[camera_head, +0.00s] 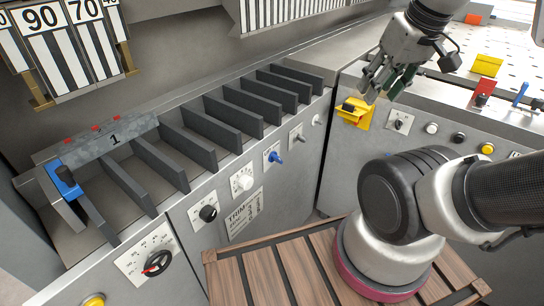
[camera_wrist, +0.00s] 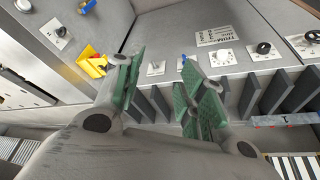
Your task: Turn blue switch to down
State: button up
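A small blue switch (camera_head: 274,156) sits on a white plate on the grey front panel, right of the white knob (camera_head: 241,182). Its lever sticks out from the plate; I cannot tell for sure whether it is up or down. In the wrist view the blue switch (camera_wrist: 182,62) shows small, beyond and between my fingers, close to the right finger's edge. My gripper (camera_head: 384,82) is open and empty, above the right-hand console and well away from the switch. Its green-padded fingers (camera_wrist: 160,88) stand apart in the wrist view.
A second blue lever (camera_head: 520,95) stands on the right console, near a red switch (camera_head: 483,92). A yellow bracket (camera_head: 354,113) lies below my gripper. Dark divider plates (camera_head: 236,116) line the tray above the panel. A slatted wooden platform (camera_head: 290,270) lies in front.

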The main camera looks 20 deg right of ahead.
aim_at(273, 158)
jog(key=k+j, duration=0.1)
jog(key=j, duration=0.3)
jog(key=k+j+z, duration=0.1)
jog(key=j, duration=0.35)
jog(key=k+j, duration=0.15)
jog(key=j, duration=0.25)
